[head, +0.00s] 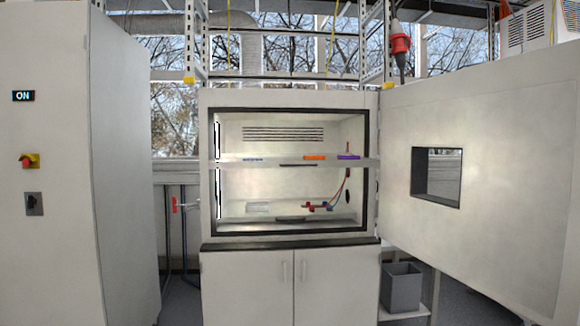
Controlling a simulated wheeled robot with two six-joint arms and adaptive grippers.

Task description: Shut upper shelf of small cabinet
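The small cabinet (289,98) stands straight ahead with its chamber open. Its door (500,190), with a small dark-framed window (436,178), is swung wide open to the right. The upper shelf (230,162) crosses the opening at mid height. Its ends overlap the dark frame, so it appears pulled out toward me. An orange item (314,157) and a purple item (348,157) show on it. The lower shelf (240,222) sits inside the frame near the chamber floor, with red and blue clips (318,206) above it. Neither of my grippers is in view.
A tall cabinet (125,170) with an ON sign stands at the left. Closed lower doors (270,285) are below the chamber. A grey bin (400,288) stands at the lower right. The open door blocks much of the right side.

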